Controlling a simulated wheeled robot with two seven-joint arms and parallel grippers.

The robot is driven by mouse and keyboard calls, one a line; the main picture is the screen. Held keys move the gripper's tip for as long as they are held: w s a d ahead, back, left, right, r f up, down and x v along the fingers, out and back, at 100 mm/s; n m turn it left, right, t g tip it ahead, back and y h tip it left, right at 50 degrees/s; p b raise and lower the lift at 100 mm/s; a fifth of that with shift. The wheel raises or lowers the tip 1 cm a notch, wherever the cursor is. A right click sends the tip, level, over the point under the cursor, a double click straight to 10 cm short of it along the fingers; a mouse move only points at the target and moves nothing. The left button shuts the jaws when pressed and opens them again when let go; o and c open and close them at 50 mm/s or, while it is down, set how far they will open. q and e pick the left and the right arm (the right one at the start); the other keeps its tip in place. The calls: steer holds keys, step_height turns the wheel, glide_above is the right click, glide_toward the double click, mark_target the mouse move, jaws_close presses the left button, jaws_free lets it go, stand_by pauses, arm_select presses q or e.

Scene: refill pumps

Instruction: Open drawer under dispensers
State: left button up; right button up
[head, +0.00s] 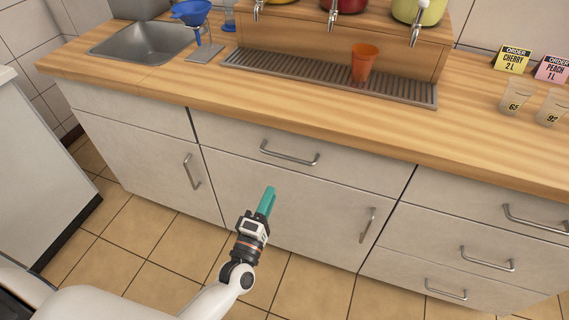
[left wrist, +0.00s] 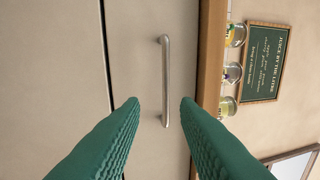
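The drawer under the dispensers (head: 335,158) is a wide pale front below the wooden counter, and it is closed. Its metal bar handle (head: 289,156) shows in the head view and also upright in the left wrist view (left wrist: 165,80). My left gripper (head: 268,196) has teal fingers and is in front of the cabinet, just below the handle in the head view. In the left wrist view its fingers (left wrist: 160,104) are apart, with the handle between and beyond them, and nothing is held. The dispensers (head: 335,8) stand on the counter above. My right gripper is not in view.
An orange cup (head: 364,62) stands on the drip tray (head: 330,78). A sink (head: 147,42) and a blue funnel (head: 191,12) are at left. Clear cups (head: 515,98) stand at right. A cabinet door (head: 280,205) is below the drawer; more drawers (head: 475,205) are to the right.

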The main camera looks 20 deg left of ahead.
mark_target(285, 156)
arm_select(q)
steer(key=w+r, duration=0.1)
steer(key=w, duration=0.3)
steer(key=w+r, duration=0.1)
steer(key=w, duration=0.3)
steer(key=w+r, duration=0.1)
steer(key=w, duration=0.3)
steer(key=shift+w+d+r+p, duration=0.1)
steer(key=shift+w+d+p, duration=0.05)
steer(key=shift+d+p, duration=0.15)
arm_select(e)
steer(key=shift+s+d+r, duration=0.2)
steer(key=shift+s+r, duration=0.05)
arm_select(q)
jaws_close()
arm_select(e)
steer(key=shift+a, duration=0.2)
